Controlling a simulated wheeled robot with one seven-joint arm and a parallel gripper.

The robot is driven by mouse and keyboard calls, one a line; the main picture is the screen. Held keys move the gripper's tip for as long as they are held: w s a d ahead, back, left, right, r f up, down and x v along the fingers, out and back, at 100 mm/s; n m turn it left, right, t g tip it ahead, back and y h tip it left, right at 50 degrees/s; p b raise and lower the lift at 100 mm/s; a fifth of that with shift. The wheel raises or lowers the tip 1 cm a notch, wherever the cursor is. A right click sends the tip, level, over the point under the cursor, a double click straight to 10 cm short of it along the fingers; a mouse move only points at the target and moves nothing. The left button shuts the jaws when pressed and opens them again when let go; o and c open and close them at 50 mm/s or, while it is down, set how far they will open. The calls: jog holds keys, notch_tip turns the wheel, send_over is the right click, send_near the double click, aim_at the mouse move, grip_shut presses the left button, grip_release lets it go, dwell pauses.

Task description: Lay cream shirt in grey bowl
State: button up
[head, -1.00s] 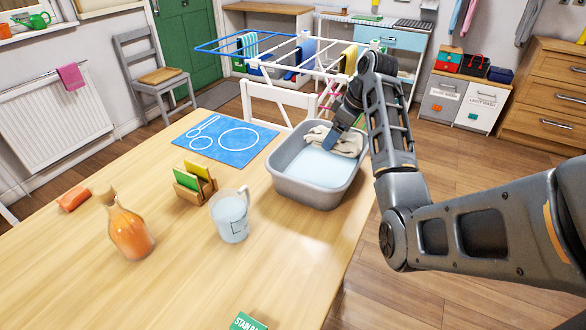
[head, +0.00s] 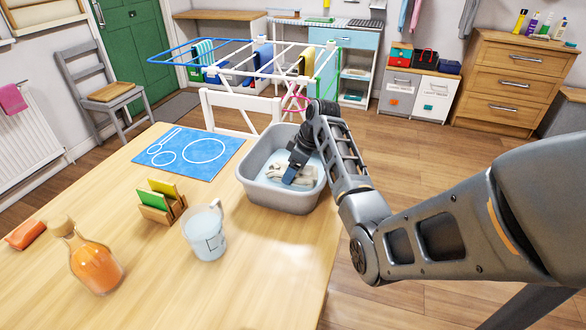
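The grey bowl (head: 272,197), a rectangular basin with pale blue water in it, stands at the right edge of the wooden table. The cream shirt (head: 306,174) lies crumpled inside the bowl, low down at the water. The gripper covers part of the shirt. Whether its fingers are closed on the cloth cannot be made out.
A measuring jug (head: 206,233), a bottle of orange liquid (head: 92,262), a wooden holder with cards (head: 160,203) and a blue mat (head: 190,154) are left of the bowl. A white chair (head: 240,106) and a drying rack (head: 255,62) stand behind it.

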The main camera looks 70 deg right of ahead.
jog(key=o, duration=1.1)
jog(key=shift+f, duration=0.15)
jog(key=v, duration=1.2)
